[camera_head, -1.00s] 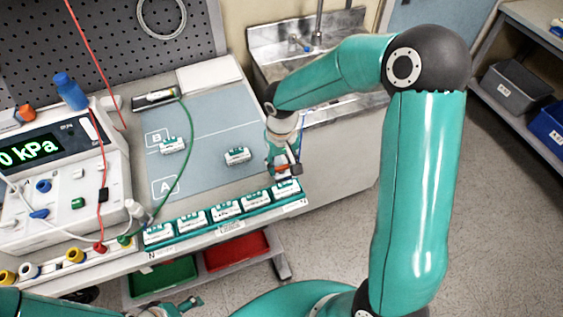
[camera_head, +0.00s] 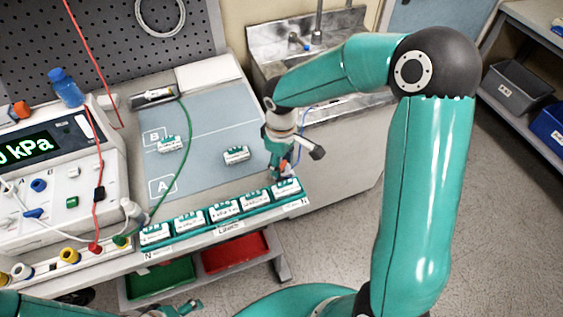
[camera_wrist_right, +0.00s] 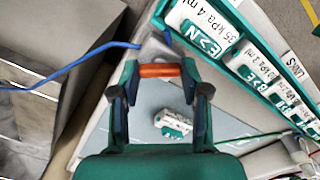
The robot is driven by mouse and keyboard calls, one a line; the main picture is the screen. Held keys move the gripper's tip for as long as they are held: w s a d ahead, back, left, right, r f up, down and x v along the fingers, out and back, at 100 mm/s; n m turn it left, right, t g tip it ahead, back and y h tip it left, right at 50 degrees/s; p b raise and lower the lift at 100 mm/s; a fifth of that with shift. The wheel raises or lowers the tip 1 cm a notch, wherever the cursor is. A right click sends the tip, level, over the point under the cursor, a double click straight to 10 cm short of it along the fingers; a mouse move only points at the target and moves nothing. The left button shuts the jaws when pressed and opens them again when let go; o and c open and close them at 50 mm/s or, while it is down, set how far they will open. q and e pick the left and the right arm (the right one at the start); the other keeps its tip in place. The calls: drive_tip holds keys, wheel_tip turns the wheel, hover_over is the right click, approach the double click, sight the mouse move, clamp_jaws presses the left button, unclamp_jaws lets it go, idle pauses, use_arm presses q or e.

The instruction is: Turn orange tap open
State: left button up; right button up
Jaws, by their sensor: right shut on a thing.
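The orange tap (camera_wrist_right: 159,71) is a short orange bar on a grey fitting (camera_wrist_right: 157,45) in the right wrist view. My right gripper (camera_wrist_right: 160,74) has its two fingers at either end of the bar, shut on it. In the head view the right gripper (camera_head: 281,172) points down at the right end of the pump rack, and only a speck of orange shows beside its fingers. My left gripper (camera_head: 188,306) is at the bottom edge, small and partly cut off, away from the tap; its jaws are unclear.
A teal rack (camera_head: 222,222) with several white pumps runs along the bench's front edge. Two loose pumps (camera_head: 170,144) (camera_head: 236,155) lie on the grey-blue mat (camera_head: 200,120). A blue tube (camera_wrist_right: 70,65) runs to the fitting. A pressure meter (camera_head: 60,165) stands left; a sink (camera_head: 300,50) is behind.

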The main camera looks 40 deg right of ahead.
drive_tip(key=shift+n, duration=1.3)
drive_tip(key=shift+r, duration=0.1)
drive_tip(key=o, duration=1.1)
drive_tip(key=shift+o, duration=0.2)
